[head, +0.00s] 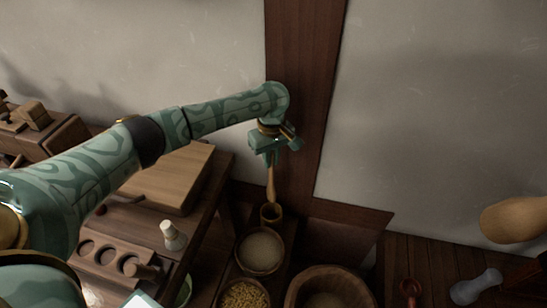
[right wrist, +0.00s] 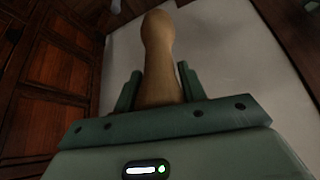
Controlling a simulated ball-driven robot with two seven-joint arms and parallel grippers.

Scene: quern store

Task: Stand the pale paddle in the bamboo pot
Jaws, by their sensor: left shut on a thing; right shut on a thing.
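My left gripper (head: 271,152) is shut on the pale paddle (head: 271,182), which hangs below it almost upright. The paddle's lower end meets the mouth of the small bamboo pot (head: 271,215); I cannot tell how deep it reaches inside. The upper end of the paddle is hidden by the gripper. My right gripper (right wrist: 157,88) is shut on a tan wooden piece with a rounded, bulging end (right wrist: 159,45), seen in the right wrist view. A similar tan rounded end (head: 515,220) shows at the right edge of the head view.
A bowl of pale meal (head: 261,250), a bowl of grain (head: 243,296) and a large wooden bowl (head: 327,285) stand near the pot. A table with a board (head: 165,178), a whisk (head: 171,235) and a holed block (head: 118,262) is at left.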

